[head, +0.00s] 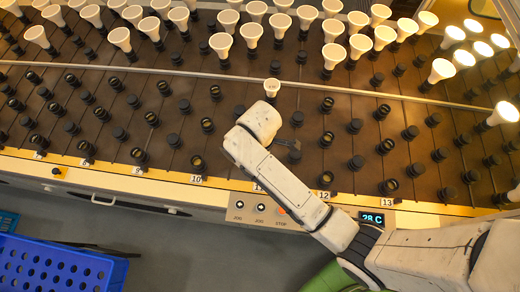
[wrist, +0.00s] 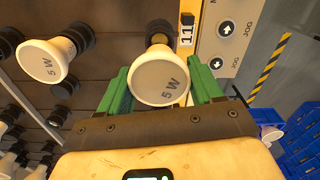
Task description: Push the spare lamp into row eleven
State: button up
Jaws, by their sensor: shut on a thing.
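The spare lamp (wrist: 158,82), a white bulb with "5 W" on its round face, sits between the green fingers of my gripper (wrist: 162,88) in the wrist view. My gripper is shut on it. The lamp's narrow end points at a dark socket (wrist: 158,27) beside the row label 11 (wrist: 187,33); I cannot tell how deep it sits. Another 5 W lamp (wrist: 46,60) stands in the same row, farther in; it also shows in the head view (head: 272,86). In the head view my arm hides the held lamp and my gripper's fingers.
Many white lamps (head: 250,32) fill the far part of the rack (head: 225,95). Empty dark sockets surround my arm. A control panel (head: 262,211) with JOG and STOP buttons lies at the near edge. A blue crate (head: 62,243) stands at lower left.

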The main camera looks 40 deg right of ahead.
jog(key=shift+f, duration=0.65)
jog(key=shift+f+b, duration=0.35)
jog(key=shift+b, duration=0.05)
jog(key=shift+f+b, duration=0.5)
jog(key=shift+f, duration=0.5)
jog(key=o, duration=1.1)
jog(key=shift+r, duration=0.15)
notch_tip(320, 180, up, 11)
jog(key=shift+f+p, duration=0.15)
jog(key=shift+p, duration=0.25)
